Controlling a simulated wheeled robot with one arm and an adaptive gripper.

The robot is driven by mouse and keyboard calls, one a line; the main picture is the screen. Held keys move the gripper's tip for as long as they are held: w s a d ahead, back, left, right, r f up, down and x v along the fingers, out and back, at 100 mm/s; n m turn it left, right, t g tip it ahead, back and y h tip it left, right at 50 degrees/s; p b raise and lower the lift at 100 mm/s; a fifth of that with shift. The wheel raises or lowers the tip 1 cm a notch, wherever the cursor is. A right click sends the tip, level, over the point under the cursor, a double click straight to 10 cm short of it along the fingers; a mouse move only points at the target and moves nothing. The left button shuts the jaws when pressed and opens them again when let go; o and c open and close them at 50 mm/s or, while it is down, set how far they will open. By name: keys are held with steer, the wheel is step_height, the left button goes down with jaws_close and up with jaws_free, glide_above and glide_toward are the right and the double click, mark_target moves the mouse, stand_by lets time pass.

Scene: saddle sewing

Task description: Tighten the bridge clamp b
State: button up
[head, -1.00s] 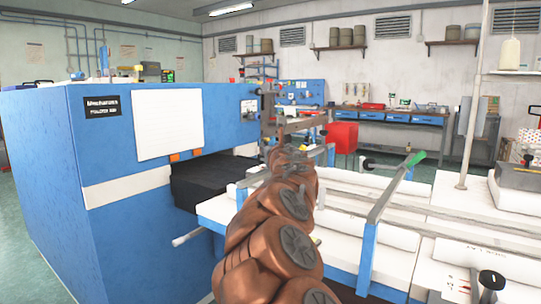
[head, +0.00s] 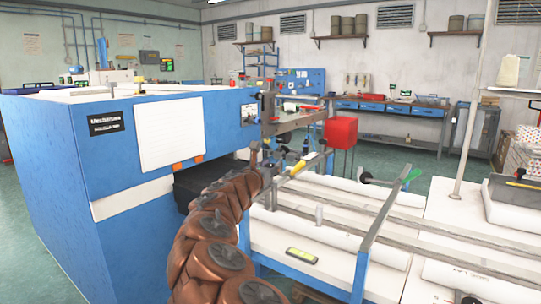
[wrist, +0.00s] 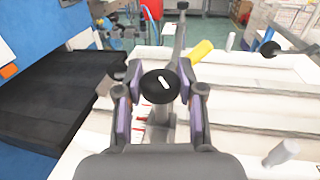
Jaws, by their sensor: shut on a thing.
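My gripper (wrist: 160,102) is closed around a round black knob with a white mark (wrist: 160,84), with a purple-padded finger on each side. The knob sits on a grey metal post and bar; I take it as bridge clamp b, though no label shows. In the head view my arm reaches to the near bridge at the left of the table, and the gripper itself is hard to make out there. A yellow handle (wrist: 201,50) lies just beyond the knob to the right; it also shows in the head view (head: 298,168).
A large blue machine (head: 60,180) stands left. A yellow-green level (head: 302,255) lies on the white table. A grey upright cylinder (wrist: 281,152) stands nearby.

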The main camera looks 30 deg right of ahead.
steer(key=shift+r+m+g+h+p, duration=0.1)
steer(key=shift+m+g+h+p, duration=0.7)
steer(key=shift+g+p, duration=0.8)
steer(key=shift+r+m+g+h+p, duration=0.1)
steer(key=shift+m+g+h+p, duration=0.65)
steer(key=shift+p, duration=1.4)
steer(key=shift+f+m+g+p, duration=0.1)
steer(key=shift+m+g+p, duration=0.7)
steer(key=shift+p, duration=0.25)
steer(key=shift+m+g+p, duration=0.55)
steer(key=shift+g+p, duration=0.4)
steer(key=shift+p, duration=0.1)
steer(key=shift+f+g+h, duration=0.2)
steer(key=shift+g+h, duration=0.05)
steer(key=shift+g, duration=0.15)
steer(key=o, duration=1.1)
steer(key=shift+o, duration=0.2)
steer(key=shift+a, duration=0.1)
steer(key=s+a, duration=0.1)
steer(key=a, duration=1)
steer(key=shift+s+a, duration=0.2)
steer(key=shift+a, duration=0.2)
steer(key=shift+d+r, duration=0.1)
